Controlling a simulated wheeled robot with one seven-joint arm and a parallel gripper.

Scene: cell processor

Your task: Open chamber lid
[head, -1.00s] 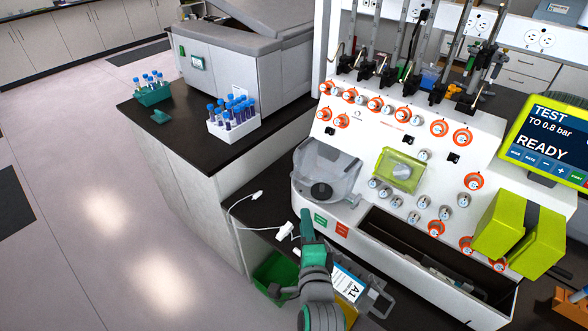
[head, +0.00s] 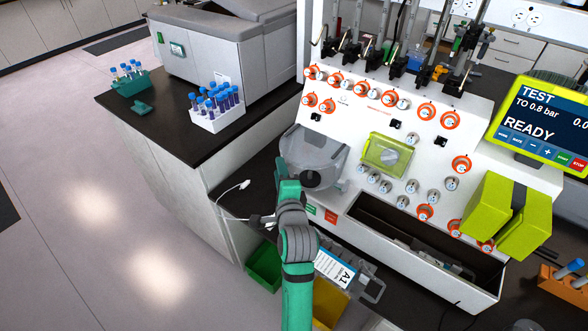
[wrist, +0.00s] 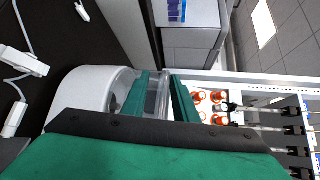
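The chamber (head: 318,178) is a round unit at the left front of the white machine, with a grey see-through lid (head: 312,148) over it. My gripper (head: 287,183) is at the chamber's left front side in the head view and hides part of it. In the wrist view, my two green fingers (wrist: 162,98) are apart, with a clear edge of the lid (wrist: 160,92) showing between them. The white rounded chamber body (wrist: 85,92) lies to the left of the fingers there. I cannot tell whether either finger touches the lid.
A white cable with a connector (head: 244,184) lies on the dark bench left of the chamber. A green bin (head: 264,266) and a yellow bin (head: 328,304) sit below my arm. A white rack of blue-capped tubes (head: 214,118) stands on the counter at the left.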

